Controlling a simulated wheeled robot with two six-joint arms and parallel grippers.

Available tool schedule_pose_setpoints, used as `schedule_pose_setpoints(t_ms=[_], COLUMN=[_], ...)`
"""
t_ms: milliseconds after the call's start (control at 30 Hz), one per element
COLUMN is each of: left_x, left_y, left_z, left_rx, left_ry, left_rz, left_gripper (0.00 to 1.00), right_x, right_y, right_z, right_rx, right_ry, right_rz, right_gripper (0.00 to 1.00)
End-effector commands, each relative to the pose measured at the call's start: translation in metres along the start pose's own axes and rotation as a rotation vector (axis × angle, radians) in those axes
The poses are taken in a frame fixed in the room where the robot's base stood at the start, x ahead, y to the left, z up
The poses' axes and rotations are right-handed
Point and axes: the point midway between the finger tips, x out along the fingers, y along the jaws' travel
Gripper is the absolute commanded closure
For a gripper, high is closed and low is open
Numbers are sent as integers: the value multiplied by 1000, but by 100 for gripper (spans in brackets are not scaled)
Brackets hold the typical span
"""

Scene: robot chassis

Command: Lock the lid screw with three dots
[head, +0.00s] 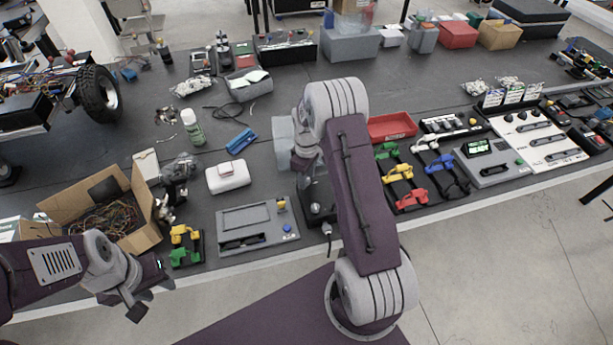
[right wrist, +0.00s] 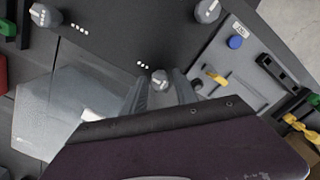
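In the right wrist view, a dark lid (right wrist: 110,55) carries grey screw knobs with white dots beside them. One knob (right wrist: 160,81) sits between the fingertips of my right gripper (right wrist: 161,85), which look apart with small gaps beside the knob. Its dots look like two or three. In the head view my right arm hides most of the lid (head: 319,207). My left gripper (head: 136,302) hangs at the lower left, away from the lid.
A grey panel (head: 258,241) with a blue button lies left of the lid. A white box (head: 228,177), a red tray (head: 392,127) and colored clamps (head: 398,172) are nearby. A cardboard box (head: 98,205) stands at the left. The table's front edge runs close by.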

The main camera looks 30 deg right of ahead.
Motion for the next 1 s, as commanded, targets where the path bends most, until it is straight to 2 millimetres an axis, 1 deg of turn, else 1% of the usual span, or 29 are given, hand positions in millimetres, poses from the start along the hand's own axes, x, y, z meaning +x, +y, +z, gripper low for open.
schedule_pose_setpoints(t_ms=[33,100,367,567,767,1000], left_x=[0,0,0,-2,-6,-9], left_y=[0,0,0,0,0,0], left_z=[0,0,0,0,-1,-1], left_rx=[0,0,0,0,0,0], left_ry=[0,0,0,0,0,0], left_rz=[0,0,0,0,0,0], left_gripper=[64,64,64,64,64,64], right_x=[0,0,-1,-1,-2,-2], right_y=[0,0,0,0,0,0], right_z=[0,0,0,0,0,-1], right_rx=[0,0,14,91,247,474], right_ry=[0,0,0,0,1,2], right_rz=[0,0,0,0,1,1], right_gripper=[82,100,100,100,100,100])
